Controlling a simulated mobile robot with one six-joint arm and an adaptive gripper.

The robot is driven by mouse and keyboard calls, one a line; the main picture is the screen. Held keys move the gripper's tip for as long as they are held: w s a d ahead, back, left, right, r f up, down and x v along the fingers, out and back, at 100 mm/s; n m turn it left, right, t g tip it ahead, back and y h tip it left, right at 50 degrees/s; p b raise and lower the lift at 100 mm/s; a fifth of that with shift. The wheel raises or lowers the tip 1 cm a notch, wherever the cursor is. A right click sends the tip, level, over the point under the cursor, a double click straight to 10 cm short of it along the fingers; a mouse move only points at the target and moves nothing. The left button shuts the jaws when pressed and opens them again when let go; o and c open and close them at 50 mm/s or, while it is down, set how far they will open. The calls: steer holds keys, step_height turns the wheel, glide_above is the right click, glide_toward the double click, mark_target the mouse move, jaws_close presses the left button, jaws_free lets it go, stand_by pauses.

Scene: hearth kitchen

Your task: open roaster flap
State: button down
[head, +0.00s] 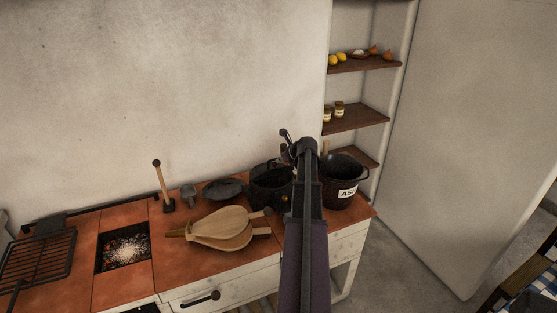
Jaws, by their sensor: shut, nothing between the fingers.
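No roaster flap can be clearly picked out. A dark, round vessel (268,186) stands on the tiled counter just left of my arm. It may be the roaster, but my arm hides its right side and I cannot tell whether it has a flap. My gripper (287,135) is at the far end of my arm, above and behind this vessel in the picture. It is small and dark in the view, is shut and holds nothing. I cannot tell how far it is from the vessel.
Wooden bellows (222,228), a dark pan (224,188) and a wooden-handled tool (164,188) are on the counter. An ember pit (124,248) and grill rack (38,258) are left.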

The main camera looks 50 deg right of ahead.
steer(key=s+a+r+p, duration=0.2)
steer(key=s+r+p, duration=0.2)
steer(key=s, duration=0.6)
steer(key=shift+s+r+p, duration=0.4)
steer(key=shift+r, duration=0.05)
steer(key=shift+a, duration=0.1)
steer(key=w+a+f+n+g+y, duration=0.15)
steer(key=w+a+n, duration=0.35)
steer(key=a, duration=0.6)
steer(key=w+a+f+n+g+y, duration=0.1)
steer(key=w+a+n+g, duration=0.15)
steer(key=a+n, duration=0.6)
steer(key=w+a+f+n+g+y, duration=0.15)
steer(key=w+a+n, duration=0.3)
steer(key=a, duration=0.75)
steer(key=s+a+f+n+g+h, duration=0.1)
steer(key=s+a+n+g, duration=0.1)
steer(key=a+n, duration=0.8)
steer(key=s+a+f+n+g+h, duration=0.1)
steer(key=s+a+n, duration=0.3)
steer(key=a+n, duration=0.6)
steer(key=a+g, duration=0.1)
steer(key=a, duration=0.8)
steer(key=shift+s+a+f, duration=0.15)
steer(key=shift+s+a, duration=0.1)
steer(key=shift+a, duration=0.05)
